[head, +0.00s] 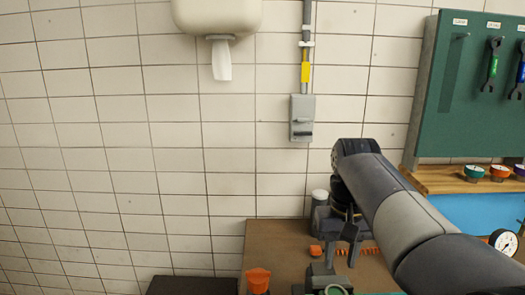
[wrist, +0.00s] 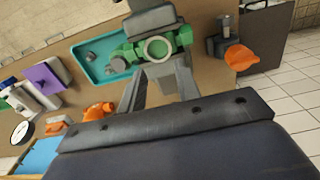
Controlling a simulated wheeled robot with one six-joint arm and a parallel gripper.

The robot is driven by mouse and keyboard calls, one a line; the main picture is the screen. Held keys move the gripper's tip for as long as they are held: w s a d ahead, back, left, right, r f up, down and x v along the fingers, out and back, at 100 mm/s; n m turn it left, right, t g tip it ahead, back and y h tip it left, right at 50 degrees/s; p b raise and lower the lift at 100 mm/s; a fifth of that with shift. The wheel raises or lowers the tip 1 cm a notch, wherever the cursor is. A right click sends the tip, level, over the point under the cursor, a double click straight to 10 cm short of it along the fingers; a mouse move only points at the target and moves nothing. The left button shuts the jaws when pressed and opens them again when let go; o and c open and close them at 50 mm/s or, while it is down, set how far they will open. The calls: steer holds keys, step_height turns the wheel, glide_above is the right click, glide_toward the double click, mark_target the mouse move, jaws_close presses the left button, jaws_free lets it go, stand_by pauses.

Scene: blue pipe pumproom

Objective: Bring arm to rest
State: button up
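My gripper (head: 342,262) points down over the brown bench in the head view, at the end of my arm that reaches in from the lower right. Its two fingers show apart in the wrist view (wrist: 158,92), with nothing seen held between them. Beyond the fingertips in the wrist view is a green fitting with a pale ring (wrist: 158,48), at a teal tray (wrist: 92,68). The same ring shows at the bottom edge of the head view (head: 336,290), close under the gripper. I cannot tell the exact gap between them.
The brown bench (head: 283,240) carries an orange-topped item (head: 258,279). In the wrist view, a purple item (wrist: 43,79) and an orange item (wrist: 97,111) lie at left. A green tool board (head: 450,110) hangs at right above small bowls (head: 500,172). Open tiled floor (wrist: 285,92) lies beyond the bench.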

steer(key=f, duration=0.7)
steer(key=shift+d+f, duration=0.3)
steer(key=shift+f, duration=0.1)
steer(key=shift+w+r, duration=0.1)
steer(key=shift+r, duration=0.9)
steer(key=shift+r, duration=0.15)
